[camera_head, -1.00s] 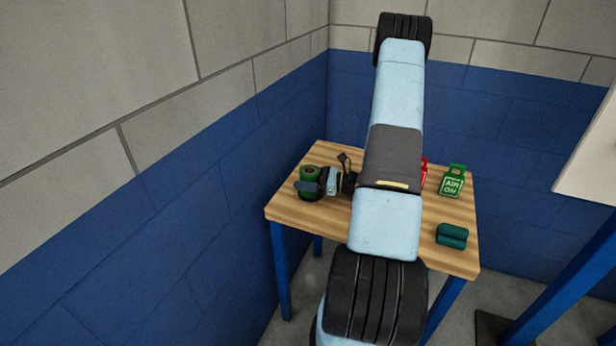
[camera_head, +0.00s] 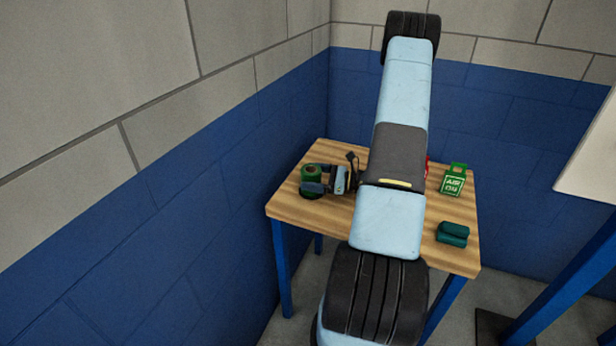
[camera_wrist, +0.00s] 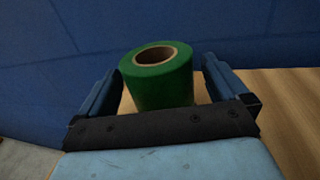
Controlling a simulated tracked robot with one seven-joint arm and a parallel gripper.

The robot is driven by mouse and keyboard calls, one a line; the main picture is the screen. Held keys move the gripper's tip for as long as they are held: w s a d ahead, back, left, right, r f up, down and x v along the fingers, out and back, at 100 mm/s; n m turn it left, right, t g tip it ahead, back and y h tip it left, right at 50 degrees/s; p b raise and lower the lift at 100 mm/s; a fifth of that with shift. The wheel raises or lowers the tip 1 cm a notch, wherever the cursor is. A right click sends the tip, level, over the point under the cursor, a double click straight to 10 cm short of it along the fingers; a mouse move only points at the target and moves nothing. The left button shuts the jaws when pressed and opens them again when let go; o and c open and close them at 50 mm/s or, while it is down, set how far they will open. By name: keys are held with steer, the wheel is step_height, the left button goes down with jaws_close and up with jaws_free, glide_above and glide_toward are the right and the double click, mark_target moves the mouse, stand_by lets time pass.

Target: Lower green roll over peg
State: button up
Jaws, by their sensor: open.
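The green roll (camera_wrist: 162,86) stands upright between the two spread fingers of my gripper (camera_wrist: 160,88) in the wrist view, with a gap on each side. Its brown core is open at the top, and no peg shows above it. In the head view the green roll (camera_head: 312,172) is at the left part of the wooden table, above a dark round base (camera_head: 311,193). My gripper (camera_head: 318,187) is beside the roll, coming from the right. Whether a peg is inside the roll is hidden.
The wooden table (camera_head: 340,226) also holds a green tag (camera_head: 454,180), a dark green block (camera_head: 452,234) and a red item (camera_head: 427,168) partly behind my arm. A blue wall (camera_head: 230,200) is close on the left. The table's front middle is partly covered by my arm.

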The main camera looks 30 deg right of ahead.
steer(key=v, duration=1.1)
steer(key=shift+s+d, duration=0.2)
steer(key=shift+d, duration=0.05)
steer(key=shift+w+a+r+g, duration=0.1)
steer(key=shift+a+r+g, duration=0.15)
steer(key=shift+r+g, duration=0.05)
steer(key=s+a+r+n+g+h, duration=0.3)
steer(key=a+r+n+g, duration=0.9)
steer(key=a+r, duration=0.55)
steer(key=s+a+r+n+t+h, duration=0.3)
steer(key=s+a+r+n+h, duration=0.1)
steer(key=s+r+n, duration=0.3)
steer(key=s+a+r+n+t+h, duration=0.3)
steer(key=s+r+n+h, duration=0.3)
steer(key=r, duration=0.4)
steer(key=shift+s+a+n+h, duration=0.3)
steer(key=shift+s+a+n, duration=0.3)
steer(key=shift+s+a, duration=0.4)
